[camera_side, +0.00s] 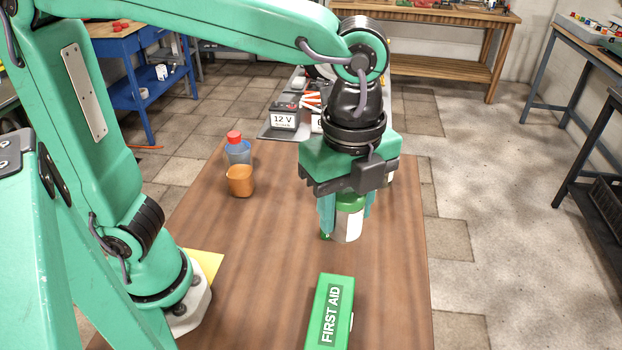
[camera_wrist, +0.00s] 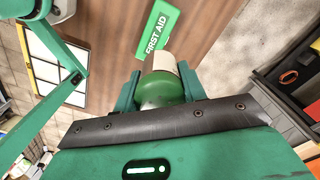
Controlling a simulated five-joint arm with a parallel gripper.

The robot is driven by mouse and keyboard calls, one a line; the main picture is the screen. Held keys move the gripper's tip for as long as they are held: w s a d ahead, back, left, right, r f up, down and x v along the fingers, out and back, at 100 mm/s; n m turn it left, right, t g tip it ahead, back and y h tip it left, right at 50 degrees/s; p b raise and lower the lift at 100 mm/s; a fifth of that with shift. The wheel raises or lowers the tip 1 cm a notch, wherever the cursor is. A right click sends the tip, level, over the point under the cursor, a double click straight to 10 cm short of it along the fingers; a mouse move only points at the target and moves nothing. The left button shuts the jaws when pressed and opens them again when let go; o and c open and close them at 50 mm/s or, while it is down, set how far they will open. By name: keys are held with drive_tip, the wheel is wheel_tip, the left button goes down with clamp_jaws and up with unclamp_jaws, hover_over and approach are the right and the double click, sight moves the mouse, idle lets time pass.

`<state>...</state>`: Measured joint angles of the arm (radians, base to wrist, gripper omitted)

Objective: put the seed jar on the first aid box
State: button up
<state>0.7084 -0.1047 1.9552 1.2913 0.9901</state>
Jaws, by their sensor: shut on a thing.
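The seed jar (camera_side: 348,221) has a green top and a pale, whitish body. My gripper (camera_side: 345,212) is shut on it, with one finger on each side, and holds it upright over the wooden table. In the wrist view the jar (camera_wrist: 162,88) sits between the two fingers of my gripper (camera_wrist: 160,90). The first aid box (camera_side: 331,312) is green with a white-lettered label and lies near the table's front edge, nearer the side camera than the jar. It also shows in the wrist view (camera_wrist: 157,30), beyond the jar and apart from it.
An orange cup (camera_side: 240,181) and a clear container with a red lid (camera_side: 237,149) stand on the left of the wooden table (camera_side: 270,240). A 12 V battery (camera_side: 285,117) is behind. The table between jar and box is clear.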

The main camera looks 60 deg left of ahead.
sight(337, 238)
drive_tip(key=shift+s+d+f+m, duration=0.3)
drive_tip(key=shift+s+f+m, duration=0.25)
drive_tip(key=shift+s, duration=0.35)
drive_tip(key=shift+w+f, duration=0.1)
drive_tip(key=shift+f, duration=8.95)
drive_tip(key=shift+f, duration=0.15)
drive_tip(key=o, duration=1)
wheel_tip(337, 238, up, 12)
drive_tip(key=shift+r, duration=0.15)
